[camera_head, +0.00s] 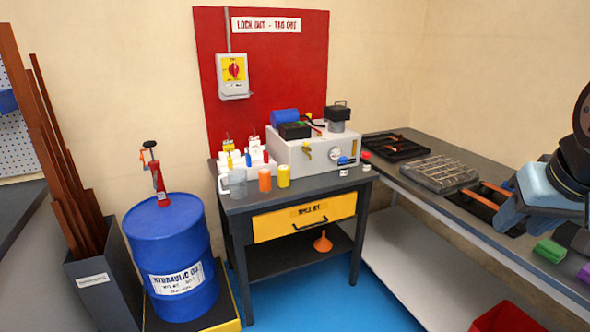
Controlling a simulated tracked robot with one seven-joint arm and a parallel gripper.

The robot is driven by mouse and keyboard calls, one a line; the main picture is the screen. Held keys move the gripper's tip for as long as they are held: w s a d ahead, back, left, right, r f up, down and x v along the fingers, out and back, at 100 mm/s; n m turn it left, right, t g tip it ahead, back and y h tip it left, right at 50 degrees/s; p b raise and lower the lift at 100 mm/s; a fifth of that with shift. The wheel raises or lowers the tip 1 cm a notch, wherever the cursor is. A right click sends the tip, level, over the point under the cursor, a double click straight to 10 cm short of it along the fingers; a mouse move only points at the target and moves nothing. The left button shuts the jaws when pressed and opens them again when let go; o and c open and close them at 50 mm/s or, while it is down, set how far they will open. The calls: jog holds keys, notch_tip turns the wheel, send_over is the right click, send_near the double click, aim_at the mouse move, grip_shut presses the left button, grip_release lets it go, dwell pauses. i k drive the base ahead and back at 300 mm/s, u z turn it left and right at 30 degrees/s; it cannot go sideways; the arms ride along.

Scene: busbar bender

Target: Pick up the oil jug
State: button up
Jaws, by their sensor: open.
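The oil jug (238,183) looks like a small grey, partly see-through jug with a handle. It stands upright at the front left corner of the dark table (232,207), left of an orange can. My gripper (567,262) is at the right edge of the view, over the right-hand bench and far from the jug. Its green and purple finger parts stand apart with nothing seen between them. Part of the gripper is cut off by the picture edge.
Orange (265,180) and yellow (283,177) cans stand just right of the jug, with a grey machine (315,148) behind. A blue drum (172,255) stands left. The right-hand bench (420,190) holds grates. Blue floor (385,300) is open in front.

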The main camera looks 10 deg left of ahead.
aim_at(237, 176)
jog(key=z, duration=0.05)
jog(key=i, duration=1.2)
jog(key=u, duration=0.9)
jog(key=i, duration=0.5)
jog(key=u, duration=0.35)
jog(key=k, duration=0.8)
jog(key=u, duration=0.2)
jog(key=i, duration=0.8)
jog(key=z, duration=0.05)
